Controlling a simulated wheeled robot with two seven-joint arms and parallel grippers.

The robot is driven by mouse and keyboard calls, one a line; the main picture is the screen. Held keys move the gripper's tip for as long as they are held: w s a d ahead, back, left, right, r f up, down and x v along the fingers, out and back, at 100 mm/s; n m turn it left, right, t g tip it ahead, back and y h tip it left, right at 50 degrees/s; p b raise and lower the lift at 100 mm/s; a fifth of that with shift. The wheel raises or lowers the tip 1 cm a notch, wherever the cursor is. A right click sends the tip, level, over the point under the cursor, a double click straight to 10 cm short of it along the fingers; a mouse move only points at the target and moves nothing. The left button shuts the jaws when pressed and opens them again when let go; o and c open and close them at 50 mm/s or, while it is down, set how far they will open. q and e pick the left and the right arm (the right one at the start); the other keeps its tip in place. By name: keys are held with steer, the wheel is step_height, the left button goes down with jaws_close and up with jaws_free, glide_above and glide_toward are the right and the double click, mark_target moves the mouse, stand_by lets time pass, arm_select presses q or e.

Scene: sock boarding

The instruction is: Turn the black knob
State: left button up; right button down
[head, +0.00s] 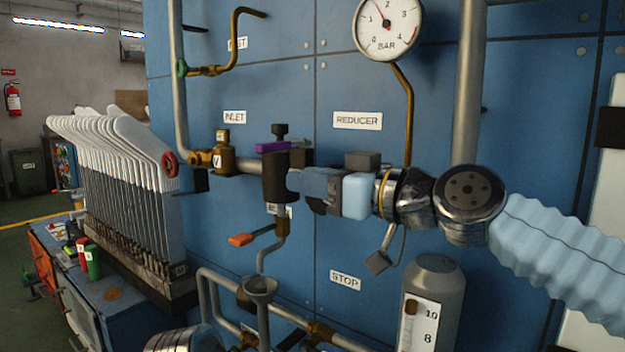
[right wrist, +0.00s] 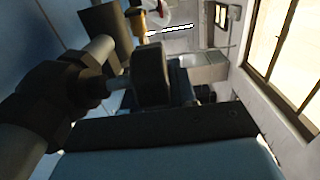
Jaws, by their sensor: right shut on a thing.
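My right gripper (head: 327,186) reaches in from the right, below the REDUCER label (head: 357,120). It is shut beside the black valve body (head: 277,178), at the end of a short pale stem. In the right wrist view, the black knob (right wrist: 151,74) sits on that stem, between the dark finger pads. In the head view the fingers mostly hide the knob. How far it is turned cannot be told. The left gripper is out of view.
A gauge (head: 388,27) is above. A funnel (head: 260,288) and a grey cylinder (head: 435,275) stand below. White sock boards (head: 125,165) are at left.

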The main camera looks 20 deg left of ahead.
steer(key=h+p, duration=0.2)
steer(key=p, duration=0.3)
steer(key=g+h+p, duration=0.1)
steer(key=h+p, duration=0.1)
steer(key=p, duration=0.3)
steer(key=shift+a+r, duration=0.1)
steer(key=shift+a, duration=0.2)
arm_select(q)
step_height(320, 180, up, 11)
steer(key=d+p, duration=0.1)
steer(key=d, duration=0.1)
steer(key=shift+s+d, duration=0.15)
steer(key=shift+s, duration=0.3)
arm_select(e)
steer(key=shift+w+f+g+h, duration=0.1)
steer(key=shift+f+g+h, duration=0.35)
steer(key=shift+h, duration=0.45)
steer(key=shift+w+f+g+h, duration=0.1)
steer(key=shift+f+g+h, duration=0.35)
steer(key=shift+h, duration=0.45)
steer(key=c, duration=1)
jaws_free()
steer(key=v, duration=1.3)
steer(key=shift+d+r, duration=0.15)
steer(key=shift+r, duration=0.2)
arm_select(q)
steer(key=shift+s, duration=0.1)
arm_select(e)
steer(key=shift+s, duration=0.15)
